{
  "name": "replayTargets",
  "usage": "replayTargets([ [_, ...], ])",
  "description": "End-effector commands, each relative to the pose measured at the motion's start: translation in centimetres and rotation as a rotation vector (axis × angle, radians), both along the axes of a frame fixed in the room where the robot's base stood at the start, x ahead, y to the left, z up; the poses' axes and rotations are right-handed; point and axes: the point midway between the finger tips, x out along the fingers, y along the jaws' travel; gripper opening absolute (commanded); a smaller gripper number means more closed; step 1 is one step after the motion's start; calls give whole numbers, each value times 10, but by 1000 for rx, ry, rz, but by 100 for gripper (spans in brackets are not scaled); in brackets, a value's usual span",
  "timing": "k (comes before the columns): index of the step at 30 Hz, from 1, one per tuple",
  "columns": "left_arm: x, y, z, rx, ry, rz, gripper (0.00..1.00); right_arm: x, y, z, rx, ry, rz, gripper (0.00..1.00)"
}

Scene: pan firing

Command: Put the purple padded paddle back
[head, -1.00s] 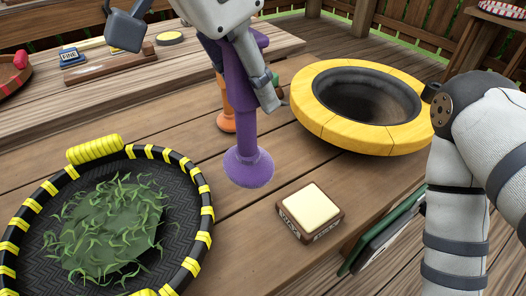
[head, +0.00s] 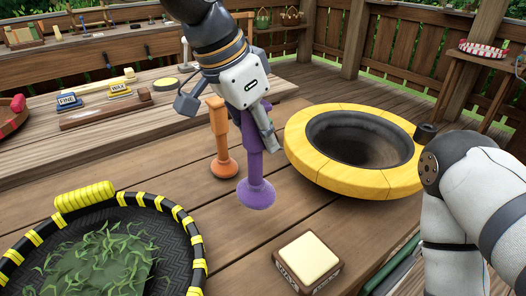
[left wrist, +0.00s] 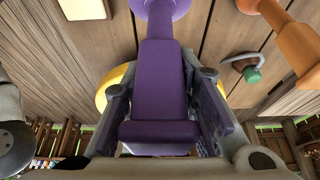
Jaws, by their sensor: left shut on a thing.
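The purple padded paddle (head: 256,187) hangs upright under my left gripper (head: 256,122), with its round foot down just over or on the wooden table. I cannot tell whether the foot touches. In the left wrist view its padded purple body (left wrist: 164,80) sits between the gripper's fingers, which are shut on it. An orange paddle (head: 223,152) of like shape stands on the table just left of and behind it; it also shows in the left wrist view (left wrist: 292,38). My right arm is at the right edge; its gripper is not in view.
A yellow-rimmed round pan (head: 300,162) stands right of the paddle. A cream-topped block (head: 308,257) lies in front. A black and yellow tray (head: 186,222) with green leaves is at lower left.

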Motion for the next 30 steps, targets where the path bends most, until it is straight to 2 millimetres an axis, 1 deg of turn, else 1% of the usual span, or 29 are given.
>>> replayTargets([
  [1,7,-1,-13,-1,9,0,0,-5,0,-4,0,17,0,40],
  [3,14,-2,-20,-2,7,0,0,-7,0,-6,0,25,0,40],
  [9,24,-4,-29,-1,0,0,0,-9,0,-8,0,33,0,40],
  [12,29,-5,-39,-1,2,-1,0,-10,0,-9,0,36,0,40],
  [17,28,-4,-56,-2,-6,1,0,-5,0,-4,0,17,0,40],
  [27,28,-4,-61,-1,-4,0,0,-5,0,-4,0,17,0,40],
  [28,28,-4,-63,0,-2,0,29,-5,0,-4,0,17,0,40],
  [29,28,-4,-63,0,-2,0,36,-5,0,-4,0,18,0,40],
  [30,28,-4,-63,0,-2,0,45,-5,0,-4,0,18,0,40],
])
